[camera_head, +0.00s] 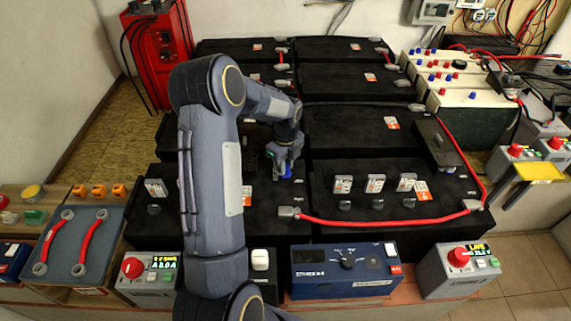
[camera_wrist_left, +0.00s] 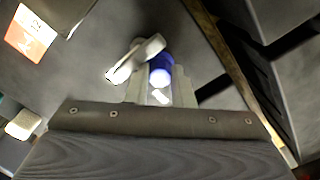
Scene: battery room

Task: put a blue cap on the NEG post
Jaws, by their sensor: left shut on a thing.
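My left gripper (camera_head: 283,165) reaches down over the black battery block left of centre. It is shut on a blue cap (camera_head: 287,174), which shows just under the fingertips. In the left wrist view the blue cap (camera_wrist_left: 159,66) sits between the tips of the left gripper (camera_wrist_left: 158,86), with a pale round spot on it. A light metal piece (camera_wrist_left: 136,60) lies right beside the cap and partly overlaps it. I cannot tell whether this is the NEG post, or whether the cap touches a post. My right gripper is not in view.
A red cable (camera_head: 385,221) runs along the front battery's edge to a lug (camera_head: 288,212) close to the gripper. A blue meter box (camera_head: 345,270) and grey boxes with red knobs stand in front. A cream battery bank (camera_head: 445,80) with red and blue caps stands at the right.

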